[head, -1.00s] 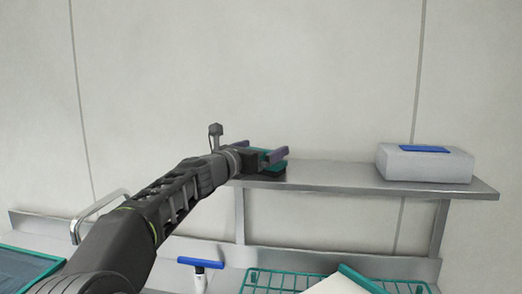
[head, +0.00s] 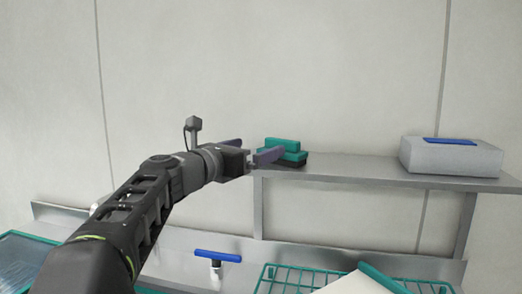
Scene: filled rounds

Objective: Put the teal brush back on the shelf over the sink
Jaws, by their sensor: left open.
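The teal brush (head: 284,147), with a dark underside, rests on the left end of the metal shelf (head: 345,168) over the sink. My left gripper (head: 259,150) is open in front of and left of the brush, with its purple-grey fingers near the brush's left side. One finger overlaps the brush in the picture, so I cannot tell whether it touches. The gripper holds nothing that I can see. My right gripper is out of view.
A grey box (head: 450,156) with a blue strip on top stands at the shelf's right. Below are a blue-handled tap (head: 217,257), a teal wire rack (head: 285,278) holding a pale board (head: 352,284), and a sink basin (head: 22,262) at far left. The shelf's middle is clear.

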